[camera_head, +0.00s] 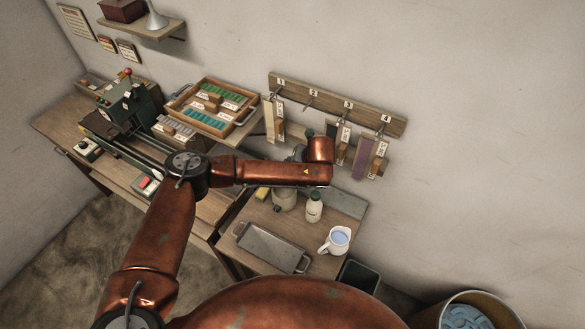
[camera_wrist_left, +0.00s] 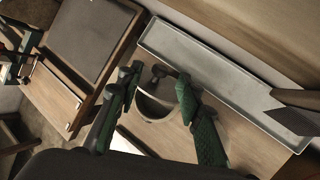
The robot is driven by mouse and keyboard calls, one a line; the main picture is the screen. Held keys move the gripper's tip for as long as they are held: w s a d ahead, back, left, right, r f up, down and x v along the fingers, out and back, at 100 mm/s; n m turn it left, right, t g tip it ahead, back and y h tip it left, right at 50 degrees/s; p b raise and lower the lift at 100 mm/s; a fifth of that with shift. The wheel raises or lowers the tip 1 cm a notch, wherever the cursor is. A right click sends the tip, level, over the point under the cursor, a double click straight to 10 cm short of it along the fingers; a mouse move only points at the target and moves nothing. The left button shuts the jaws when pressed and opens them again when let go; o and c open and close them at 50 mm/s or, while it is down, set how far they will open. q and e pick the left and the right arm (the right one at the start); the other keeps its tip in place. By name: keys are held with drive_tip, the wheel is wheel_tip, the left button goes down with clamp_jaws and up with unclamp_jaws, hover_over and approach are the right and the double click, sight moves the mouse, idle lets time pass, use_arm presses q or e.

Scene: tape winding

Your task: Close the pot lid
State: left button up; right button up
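The pot (camera_head: 284,199) is a small grey metal vessel on the low side table, partly hidden by my left arm in the head view. In the left wrist view a rounded grey vessel (camera_wrist_left: 152,106), which looks like the pot, shows between my fingers, with a small dark knob or handle (camera_wrist_left: 160,71) at its far side. Whether the lid is raised or down I cannot tell. My left gripper (camera_wrist_left: 158,80) is open, its green-padded fingers on either side of the vessel; contact is unclear. My right gripper is out of view.
A long shallow grey tray (camera_wrist_left: 222,75) lies behind the vessel. Labelled strips hang from a wall rack (camera_head: 335,103). A bucket (camera_head: 468,315) stands lower right.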

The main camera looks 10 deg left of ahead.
use_arm(q)
drive_tip(key=shift+x, duration=1.35)
drive_tip(key=shift+c, duration=0.4)
clamp_jaws()
